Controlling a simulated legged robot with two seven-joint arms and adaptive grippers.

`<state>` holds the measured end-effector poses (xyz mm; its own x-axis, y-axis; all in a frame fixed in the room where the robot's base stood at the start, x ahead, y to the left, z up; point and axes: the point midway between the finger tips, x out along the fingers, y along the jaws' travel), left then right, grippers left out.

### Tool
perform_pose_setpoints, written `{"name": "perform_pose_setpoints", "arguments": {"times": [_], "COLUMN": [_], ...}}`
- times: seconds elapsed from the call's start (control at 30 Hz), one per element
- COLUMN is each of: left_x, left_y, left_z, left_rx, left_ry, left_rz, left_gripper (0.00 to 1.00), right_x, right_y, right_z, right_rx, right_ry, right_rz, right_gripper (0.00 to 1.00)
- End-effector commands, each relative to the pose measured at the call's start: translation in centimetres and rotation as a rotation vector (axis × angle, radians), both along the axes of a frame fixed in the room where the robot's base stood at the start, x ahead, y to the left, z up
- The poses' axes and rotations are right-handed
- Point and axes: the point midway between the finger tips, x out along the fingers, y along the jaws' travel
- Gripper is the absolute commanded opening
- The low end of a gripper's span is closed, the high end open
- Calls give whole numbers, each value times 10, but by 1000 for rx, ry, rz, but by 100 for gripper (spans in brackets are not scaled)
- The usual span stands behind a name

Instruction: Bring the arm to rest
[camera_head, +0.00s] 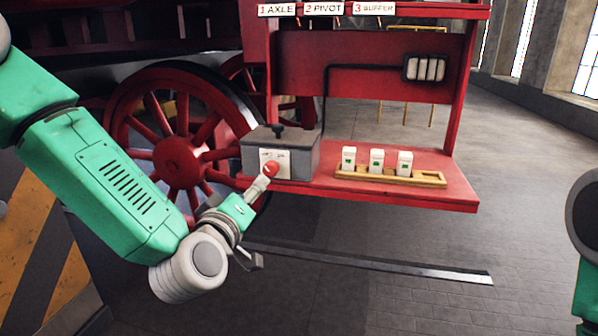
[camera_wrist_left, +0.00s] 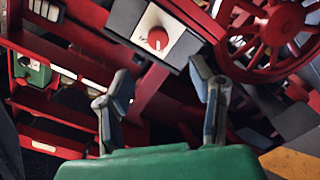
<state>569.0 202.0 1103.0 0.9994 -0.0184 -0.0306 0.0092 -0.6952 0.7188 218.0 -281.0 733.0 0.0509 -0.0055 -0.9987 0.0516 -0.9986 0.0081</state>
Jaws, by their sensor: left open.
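My left arm comes in from the left in the head view, bent at a pale wrist joint. Its gripper (camera_head: 260,222) is low in front of the grey box (camera_head: 306,160). One finger overlaps the area just below the red knob (camera_head: 271,169) on the box's white plate. In the left wrist view my left gripper (camera_wrist_left: 164,76) has its two fingers spread, with nothing between them. The red knob (camera_wrist_left: 157,39) shows beyond the fingertips, apart from them. My right gripper is out of view; only part of the right arm shows at the right edge.
The box stands on a red shelf (camera_head: 430,190) beside a wooden rack (camera_head: 357,178) with several white blocks. A large red spoked wheel (camera_head: 179,161) is behind my left arm. A metal rail (camera_head: 400,267) lies on the floor. Floor at front right is clear.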

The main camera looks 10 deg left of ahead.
Motion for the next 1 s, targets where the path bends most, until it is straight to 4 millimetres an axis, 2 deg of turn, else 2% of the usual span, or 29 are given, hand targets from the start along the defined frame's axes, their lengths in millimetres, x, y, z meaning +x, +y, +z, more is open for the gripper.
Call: {"name": "perform_pose_setpoints", "arguments": {"times": [0.07, 0.13, 0.17, 0.27, 0.3, 0.4, 0.47, 0.5, 0.57, 0.6, 0.7, 0.8, 0.9, 1.0], "left_x": [-3, -8, -12, -35, -48, -88, -116, -137, -170, -193, -249, -297, -331, -350], "left_y": [-2, -5, -7, -12, -12, -9, -5, -1, 8, 15, 34, 54, 69, 77], "left_z": [-12, -36, -50, -113, -141, -208, -245, -267, -299, -318, -355, -378, -389, -393], "left_rx": [16, 47, 68, 152, 190, 286, 343, 380, 434, 469, 550, 613, 655, 678], "left_ry": [26, 79, 112, 260, 330, 510, 620, 693, 805, 880, 1059, 1205, 1311, 1369], "left_rz": [-12, -37, -52, -123, -155, -239, -291, -325, -378, -413, -492, -559, -605, -630], "left_gripper": [50, 50, 50, 50, 50, 50, 50, 50, 50, 50, 50, 50, 50, 50], "right_x": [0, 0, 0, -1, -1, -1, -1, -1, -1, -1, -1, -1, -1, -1], "right_y": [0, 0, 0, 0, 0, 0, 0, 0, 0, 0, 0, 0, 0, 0], "right_z": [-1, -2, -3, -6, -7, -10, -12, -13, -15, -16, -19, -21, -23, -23], "right_rx": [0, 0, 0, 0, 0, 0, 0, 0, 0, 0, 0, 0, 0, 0], "right_ry": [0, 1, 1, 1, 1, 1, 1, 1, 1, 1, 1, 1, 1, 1], "right_rz": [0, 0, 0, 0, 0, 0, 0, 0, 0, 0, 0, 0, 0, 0], "right_gripper": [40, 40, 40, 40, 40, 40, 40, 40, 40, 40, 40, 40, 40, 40]}}
